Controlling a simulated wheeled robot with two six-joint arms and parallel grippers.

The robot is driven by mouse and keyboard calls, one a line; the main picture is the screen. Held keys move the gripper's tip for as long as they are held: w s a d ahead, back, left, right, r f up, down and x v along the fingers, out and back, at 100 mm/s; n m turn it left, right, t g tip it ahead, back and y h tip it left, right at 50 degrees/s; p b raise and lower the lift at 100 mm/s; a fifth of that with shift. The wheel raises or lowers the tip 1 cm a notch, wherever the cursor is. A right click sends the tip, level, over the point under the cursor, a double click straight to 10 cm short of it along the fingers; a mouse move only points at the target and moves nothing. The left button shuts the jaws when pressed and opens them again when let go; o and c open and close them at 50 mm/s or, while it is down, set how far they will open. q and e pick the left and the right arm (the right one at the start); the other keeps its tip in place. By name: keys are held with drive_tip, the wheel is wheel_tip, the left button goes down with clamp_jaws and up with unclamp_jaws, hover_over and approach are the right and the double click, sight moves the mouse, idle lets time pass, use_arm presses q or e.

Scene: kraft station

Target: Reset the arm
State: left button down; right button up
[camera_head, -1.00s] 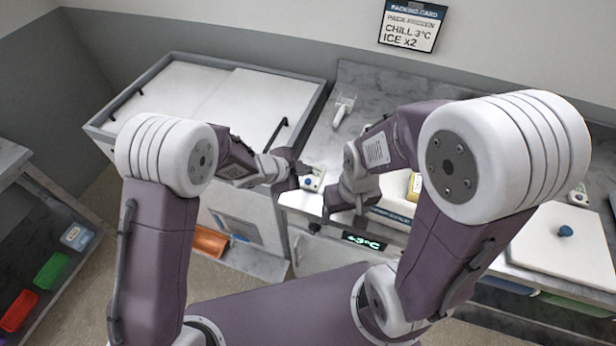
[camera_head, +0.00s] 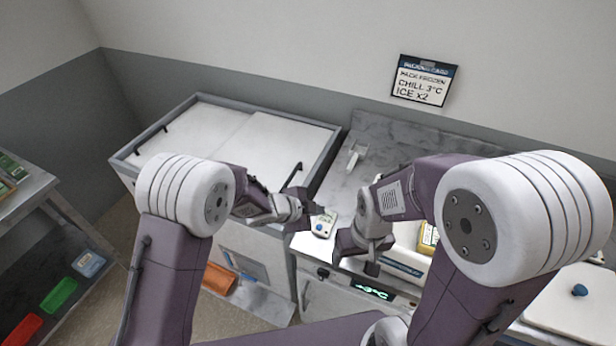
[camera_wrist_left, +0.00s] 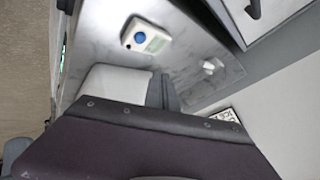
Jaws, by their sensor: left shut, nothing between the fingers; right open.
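My left gripper (camera_head: 301,207) is shut and empty, beside the right end of the white chest and just left of a small white device with a blue button (camera_head: 323,223). The gap between gripper and device is hard to judge. The device lies on the marble counter (camera_head: 338,187) and shows in the left wrist view (camera_wrist_left: 146,38). My right gripper (camera_head: 356,256) is open, near the counter's front edge, right of the device. Its fingers are partly hidden by its own wrist. A dark part of my own body fills the bottom of the left wrist view.
The chest (camera_head: 262,150) with white lids stands at left; a white scoop (camera_head: 357,152) lies behind on the counter. A box with a yellow item (camera_head: 428,238) is partly hidden behind my right arm. A white lid with a blue knob (camera_head: 580,291) is at right.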

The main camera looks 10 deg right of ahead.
use_arm(q)
drive_tip(key=w+a+r+n+t, duration=0.2)
drive_tip(key=w+a+r+t, duration=0.1)
drive_tip(key=w+a+r, duration=0.35)
drive_tip(key=s+a+r+n+t+y, duration=0.1)
drive_tip(key=a+r+n+y, duration=0.2)
drive_tip(key=a, duration=0.5)
drive_tip(key=s+a+r+n+y, duration=0.15)
drive_tip(key=a+n, duration=0.25)
drive_tip(key=a, duration=0.4)
drive_tip(key=s+a+f+n+g+y, duration=0.35)
drive_tip(key=s+a+n, duration=0.35)
drive_tip(key=s+a, duration=0.25)
drive_tip(key=s+d+f+n+g, duration=0.1)
drive_tip(key=s+f+n+g, duration=0.3)
drive_tip(key=s, duration=0.8)
drive_tip(key=shift+d+f+n+b, duration=0.3)
drive_tip(key=shift+f+n+b, duration=0.1)
drive_tip(key=shift+f+n, duration=0.15)
